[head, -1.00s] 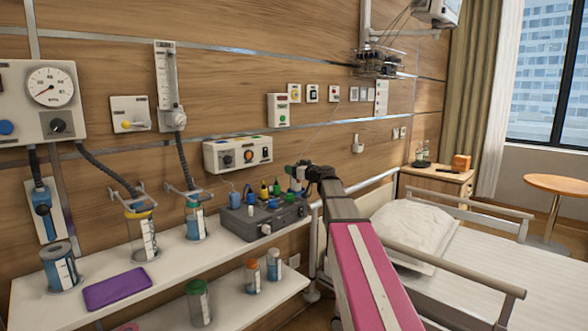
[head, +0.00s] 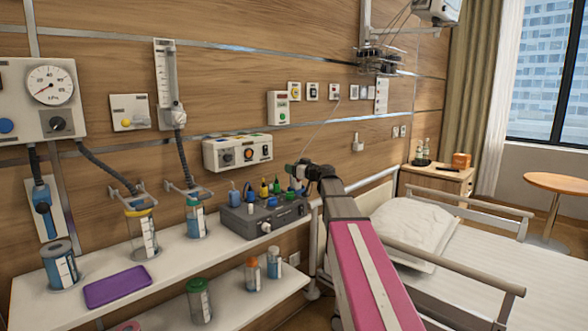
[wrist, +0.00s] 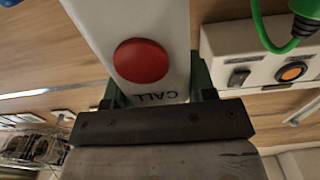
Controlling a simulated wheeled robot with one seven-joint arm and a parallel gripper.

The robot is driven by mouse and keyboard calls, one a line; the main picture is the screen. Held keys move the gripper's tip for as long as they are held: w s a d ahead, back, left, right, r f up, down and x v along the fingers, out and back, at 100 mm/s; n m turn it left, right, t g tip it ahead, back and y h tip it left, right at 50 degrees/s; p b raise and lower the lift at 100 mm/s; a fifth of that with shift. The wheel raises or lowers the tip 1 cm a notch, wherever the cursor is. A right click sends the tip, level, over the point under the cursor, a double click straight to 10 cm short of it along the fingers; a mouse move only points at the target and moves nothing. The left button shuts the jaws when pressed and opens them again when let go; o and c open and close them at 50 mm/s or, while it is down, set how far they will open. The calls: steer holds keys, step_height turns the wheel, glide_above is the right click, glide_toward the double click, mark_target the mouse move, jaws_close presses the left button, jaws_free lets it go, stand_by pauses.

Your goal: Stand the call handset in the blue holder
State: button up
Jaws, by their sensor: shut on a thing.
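The call handset (wrist: 141,62) is white with a large red button and the word CALL, which reads upside down in the wrist view. My gripper (wrist: 155,95) is shut on its lower part in that view, with green finger pads at both sides. In the head view my gripper (head: 299,171) is at the end of my outstretched arm, just above and right of the grey box on the shelf. The handset is too small there to make out clearly. Several small blue pieces show around the grey box; I cannot tell whether one is the blue holder.
The grey box (head: 265,218) stands on the white shelf (head: 178,262) with several coloured fittings. Jars and a purple tray (head: 117,287) are to the left. A wall unit with knobs (head: 238,152) is above. The bed (head: 468,280) and bedside cabinet (head: 440,178) lie right.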

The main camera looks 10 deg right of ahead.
steer(key=o, duration=1.3)
